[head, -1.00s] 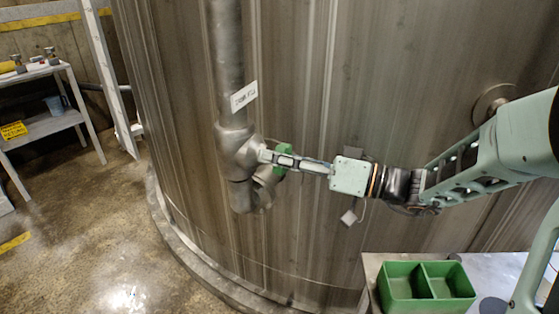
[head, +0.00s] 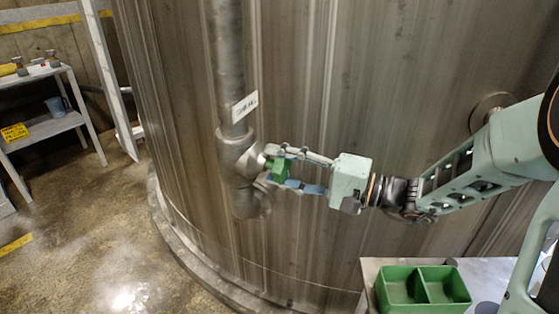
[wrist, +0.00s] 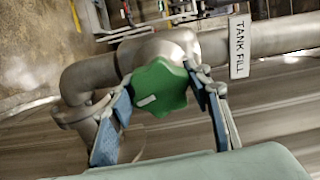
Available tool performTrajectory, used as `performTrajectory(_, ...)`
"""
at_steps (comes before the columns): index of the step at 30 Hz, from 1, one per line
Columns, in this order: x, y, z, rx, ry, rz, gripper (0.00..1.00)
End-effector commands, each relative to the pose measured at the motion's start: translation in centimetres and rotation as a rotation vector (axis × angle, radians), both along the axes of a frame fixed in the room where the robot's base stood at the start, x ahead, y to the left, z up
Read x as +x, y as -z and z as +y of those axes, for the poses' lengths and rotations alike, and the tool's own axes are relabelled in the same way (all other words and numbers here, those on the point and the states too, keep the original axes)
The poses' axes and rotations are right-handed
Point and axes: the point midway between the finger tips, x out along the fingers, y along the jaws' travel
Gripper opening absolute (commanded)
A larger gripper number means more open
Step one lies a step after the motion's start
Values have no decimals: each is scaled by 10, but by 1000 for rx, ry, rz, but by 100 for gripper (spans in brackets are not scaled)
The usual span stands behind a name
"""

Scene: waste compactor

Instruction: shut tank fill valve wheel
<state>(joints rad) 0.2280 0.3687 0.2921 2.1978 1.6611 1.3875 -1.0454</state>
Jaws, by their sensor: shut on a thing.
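The tank fill valve wheel is a green lobed knob (wrist: 160,87) on a grey pipe valve body (head: 238,155). It also shows in the head view (head: 279,169). A white label reading "TANK FILL" (wrist: 239,46) hangs on the pipe beside it. My gripper (head: 283,172) reaches in from the right, its two blue-padded fingers on either side of the wheel. In the wrist view my gripper (wrist: 163,107) is shut on the wheel, with the fingers at its left and right edges. The wheel's stem is hidden behind it.
The large metal tank wall (head: 320,80) stands close behind the valve. A green two-compartment bin (head: 424,303) sits on a table at the lower right. A shelf cart (head: 50,125) and a ladder leg (head: 108,80) stand at the left. The floor at lower left is clear.

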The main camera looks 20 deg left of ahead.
Motion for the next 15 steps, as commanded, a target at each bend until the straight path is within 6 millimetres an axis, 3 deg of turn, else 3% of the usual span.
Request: performTrajectory(15, 0, -4, 0, 64, 0, 490, 21)
